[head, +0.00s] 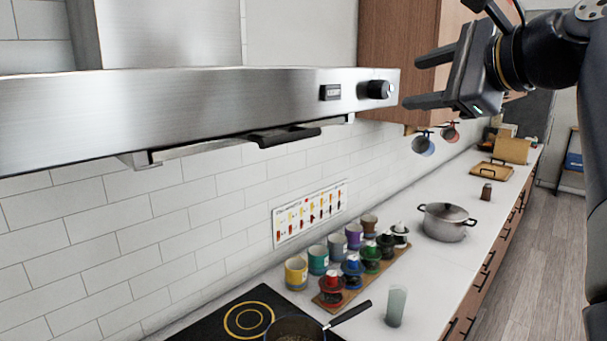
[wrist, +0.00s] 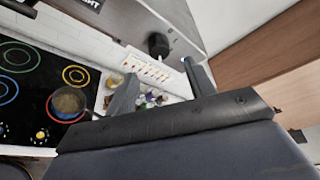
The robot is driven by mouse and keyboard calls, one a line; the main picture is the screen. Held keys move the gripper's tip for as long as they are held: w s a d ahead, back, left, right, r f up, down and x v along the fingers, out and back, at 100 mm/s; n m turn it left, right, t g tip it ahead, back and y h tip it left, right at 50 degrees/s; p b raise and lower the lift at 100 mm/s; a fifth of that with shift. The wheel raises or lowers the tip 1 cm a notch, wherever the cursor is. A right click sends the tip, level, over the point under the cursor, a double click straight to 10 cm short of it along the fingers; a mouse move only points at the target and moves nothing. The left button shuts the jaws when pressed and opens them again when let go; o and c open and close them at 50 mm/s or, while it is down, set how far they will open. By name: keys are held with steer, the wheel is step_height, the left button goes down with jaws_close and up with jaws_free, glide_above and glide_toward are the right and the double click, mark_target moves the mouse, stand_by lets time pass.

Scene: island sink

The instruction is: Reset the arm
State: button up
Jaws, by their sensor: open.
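My gripper (head: 421,81) is raised high at the upper right of the head view, level with the range hood's control panel. Its two dark fingers point left, apart and empty. In the head view they appear close to the right end of the steel hood (head: 200,108) and its black knob (head: 378,89); I cannot tell the exact gap. The wrist view shows the two grey fingers of my gripper (wrist: 160,84) spread apart, with the knob (wrist: 158,44) and the counter items beyond them. Nothing is between the fingers.
Below is a black cooktop (head: 215,322) with a pan (head: 296,328). Several coloured mugs (head: 296,272) and a wooden rack (head: 365,271) stand on the counter, with a glass (head: 396,305) and a lidded pot (head: 446,224). A wooden cabinet (head: 398,45) stands behind my gripper.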

mark_target(387, 90)
steer(key=p+x, duration=0.1)
steer(key=x, duration=0.5)
steer(key=shift+w+a, duration=0.1)
steer(key=shift+w, duration=0.1)
steer(key=shift+s, duration=0.1)
